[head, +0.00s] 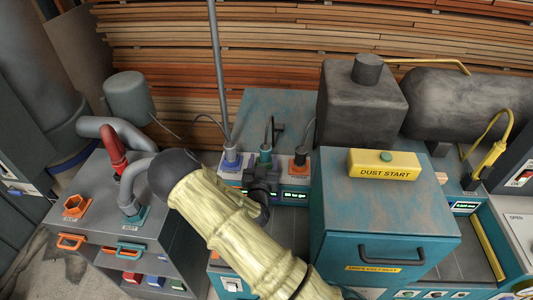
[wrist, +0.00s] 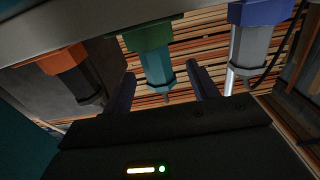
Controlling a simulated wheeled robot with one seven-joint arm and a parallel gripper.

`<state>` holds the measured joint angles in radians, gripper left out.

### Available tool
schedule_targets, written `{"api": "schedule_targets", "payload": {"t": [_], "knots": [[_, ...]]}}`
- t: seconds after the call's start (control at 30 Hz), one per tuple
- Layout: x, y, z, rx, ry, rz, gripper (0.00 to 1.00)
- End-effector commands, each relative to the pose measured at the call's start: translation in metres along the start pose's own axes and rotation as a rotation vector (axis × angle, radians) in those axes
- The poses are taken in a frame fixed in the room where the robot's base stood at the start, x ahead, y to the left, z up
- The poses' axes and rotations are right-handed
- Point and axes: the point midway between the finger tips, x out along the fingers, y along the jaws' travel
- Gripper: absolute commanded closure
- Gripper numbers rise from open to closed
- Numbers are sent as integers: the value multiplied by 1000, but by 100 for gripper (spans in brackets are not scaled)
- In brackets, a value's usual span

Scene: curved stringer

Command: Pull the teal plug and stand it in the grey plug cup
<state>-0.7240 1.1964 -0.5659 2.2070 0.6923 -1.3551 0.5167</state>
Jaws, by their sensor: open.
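The teal plug (head: 265,152) stands upright in the middle socket of the outlet strip, between a blue-socket plug and an orange-socket plug, with a dark cord on top. In the wrist view the teal plug (wrist: 158,68) sits in a green collar. My gripper (head: 262,172) is open in front of it. In the wrist view its two fingers (wrist: 162,76) stand on either side of the plug's lower part, with gaps showing. I cannot make out the grey plug cup; my arm and the teal cabinet hide parts of the bench.
The grey plug at the blue socket (head: 231,156) and the dark plug at the orange socket (head: 300,157) stand close on both sides. A teal cabinet (head: 385,205) with a yellow DUST START box (head: 384,164) is at right. A grey hose bench (head: 95,205) is at left.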

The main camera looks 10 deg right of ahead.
Motion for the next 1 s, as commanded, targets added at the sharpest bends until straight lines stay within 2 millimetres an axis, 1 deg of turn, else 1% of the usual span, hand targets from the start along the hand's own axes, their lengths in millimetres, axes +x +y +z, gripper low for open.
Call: {"api": "schedule_targets", "payload": {"t": [0.03, 0.13, 0.2, 0.3, 0.87, 1.0], "knots": [[7, 1, -6, -1, 1, 1, 41], [22, 4, -8, -1, 2, 3, 41], [32, 4, -5, 0, 1, 5, 41], [40, 5, -4, 0, 1, 6, 41], [42, 5, -3, 0, 0, 7, 41], [42, 5, -3, 0, 0, 6, 68]]}}
